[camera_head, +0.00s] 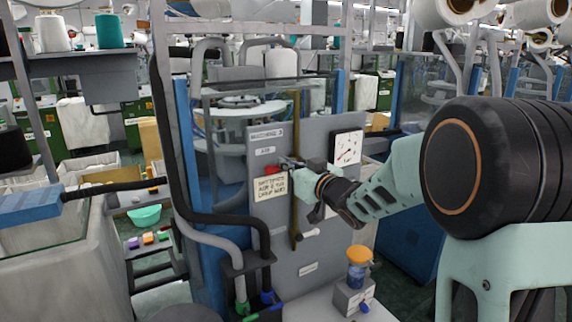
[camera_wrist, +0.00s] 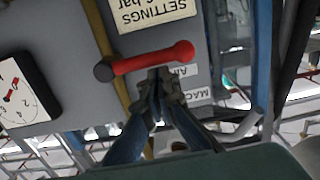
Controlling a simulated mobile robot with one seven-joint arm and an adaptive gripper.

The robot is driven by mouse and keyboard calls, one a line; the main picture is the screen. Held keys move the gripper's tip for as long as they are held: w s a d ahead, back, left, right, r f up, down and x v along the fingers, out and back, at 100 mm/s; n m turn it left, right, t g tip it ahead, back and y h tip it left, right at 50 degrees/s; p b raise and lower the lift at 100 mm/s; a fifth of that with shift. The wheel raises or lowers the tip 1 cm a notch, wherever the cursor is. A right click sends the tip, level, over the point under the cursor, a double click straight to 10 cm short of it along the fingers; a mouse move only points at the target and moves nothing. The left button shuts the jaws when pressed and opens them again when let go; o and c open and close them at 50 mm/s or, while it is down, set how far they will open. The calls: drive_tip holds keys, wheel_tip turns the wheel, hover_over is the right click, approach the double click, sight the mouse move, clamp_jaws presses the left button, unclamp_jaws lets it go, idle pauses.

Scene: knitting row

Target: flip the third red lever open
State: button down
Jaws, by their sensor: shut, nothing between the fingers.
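One red lever (camera_wrist: 150,58) shows in the wrist view, lying across a yellow-brown pipe on the grey panel, with a dark round knob at its left end. In the head view only a small red part of it (camera_head: 270,170) shows above the yellow note; my gripper hides some of the rest. My gripper (camera_wrist: 166,74) is shut and empty. Its fingertips are right beside the lever's middle in the wrist view; I cannot tell whether they touch it. In the head view my gripper (camera_head: 298,178) is in front of the panel. I see no other red lever clearly.
The grey panel (camera_head: 262,222) carries a yellow note (camera_head: 270,188), a pressure gauge (camera_head: 347,148) and a lower white-handled lever (camera_head: 310,233). A blue jar with an orange lid (camera_head: 358,268) stands low at the front. Black and grey hoses (camera_head: 200,210) run at left.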

drive_tip(key=shift+a+f+n+b, duration=0.1)
drive_tip(key=shift+f+n+b, duration=0.3)
drive_tip(key=shift+b, duration=0.3)
drive_tip(key=w+d+f+n+b, duration=0.1)
drive_tip(key=f+n+b, duration=0.3)
drive_tip(key=n+b, duration=0.4)
drive_tip(key=w+d+f+n+t+b, duration=0.1)
drive_tip(key=d+f+n+b, duration=0.2)
drive_tip(key=n+b, duration=0.5)
drive_tip(key=shift+w+f+n+h+b, duration=0.35)
drive_tip(key=shift+f+b, duration=0.35)
drive_tip(key=shift+b, duration=3.35)
drive_tip(key=shift+s, duration=0.1)
drive_tip(key=shift+a, duration=0.1)
